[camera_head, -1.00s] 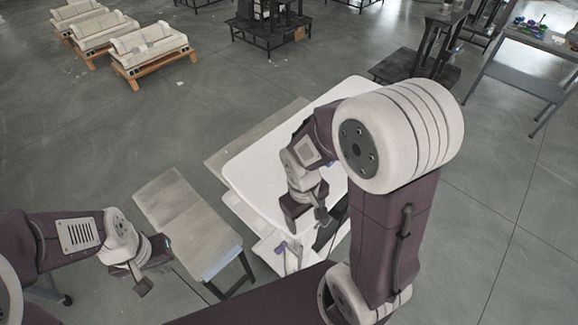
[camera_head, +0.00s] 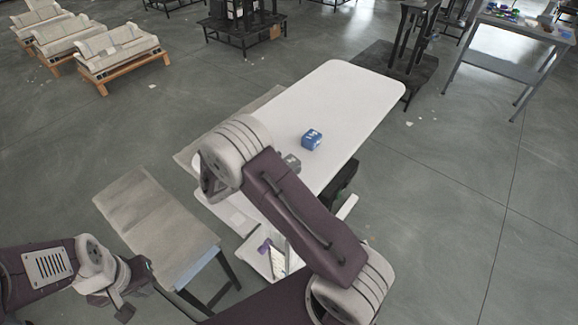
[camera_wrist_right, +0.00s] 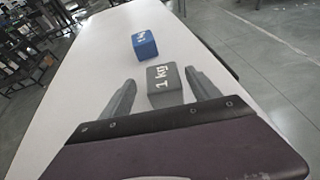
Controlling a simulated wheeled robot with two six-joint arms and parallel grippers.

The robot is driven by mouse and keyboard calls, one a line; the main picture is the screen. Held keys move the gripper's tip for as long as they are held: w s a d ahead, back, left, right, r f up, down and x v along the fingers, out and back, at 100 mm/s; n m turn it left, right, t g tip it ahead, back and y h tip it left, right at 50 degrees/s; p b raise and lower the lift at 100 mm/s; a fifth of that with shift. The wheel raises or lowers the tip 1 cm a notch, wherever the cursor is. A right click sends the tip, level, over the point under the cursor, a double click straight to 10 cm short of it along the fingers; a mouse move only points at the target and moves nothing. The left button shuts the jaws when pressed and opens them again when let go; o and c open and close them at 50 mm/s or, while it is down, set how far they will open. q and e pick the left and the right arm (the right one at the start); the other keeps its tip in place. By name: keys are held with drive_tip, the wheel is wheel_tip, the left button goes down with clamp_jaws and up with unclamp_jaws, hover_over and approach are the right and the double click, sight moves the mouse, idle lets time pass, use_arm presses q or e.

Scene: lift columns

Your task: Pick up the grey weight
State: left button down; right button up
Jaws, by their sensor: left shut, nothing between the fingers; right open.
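The grey weight (camera_wrist_right: 165,86), a small block marked "1 kg", stands on the white table (camera_head: 345,95). In the head view the grey weight (camera_head: 291,161) is partly hidden by my right arm. In the right wrist view my right gripper (camera_wrist_right: 160,77) is open, with one finger on each side of the weight as seen; I cannot tell whether they touch it. In the head view the right gripper is hidden behind its arm. My left gripper (camera_head: 125,306) is shut and empty at the lower left, away from the table.
A blue weight (camera_head: 312,140) stands on the table just beyond the grey one. A wooden-topped bench (camera_head: 150,215) is left of the table. A dark stand (camera_head: 392,70) is behind the table's right end. The table's far part is clear.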

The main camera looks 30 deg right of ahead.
sight(290, 161)
drive_tip(key=x, duration=0.4)
drive_tip(key=shift+s+d+r, duration=0.15)
drive_tip(key=shift+s+d, duration=0.05)
drive_tip(key=shift+d, duration=0.15)
drive_tip(key=shift+w+d, duration=0.15)
drive_tip(key=shift+d, duration=0.1)
clamp_jaws()
drive_tip(key=shift+r, duration=0.55)
wheel_tip(290, 161, up, 3)
drive_tip(key=shift+f+p, duration=0.1)
drive_tip(key=shift+p, duration=0.2)
drive_tip(key=s+d+r+v, duration=0.1)
drive_tip(key=r+v, duration=0.1)
drive_tip(key=v, duration=1.1)
drive_tip(key=shift+p, duration=0.3)
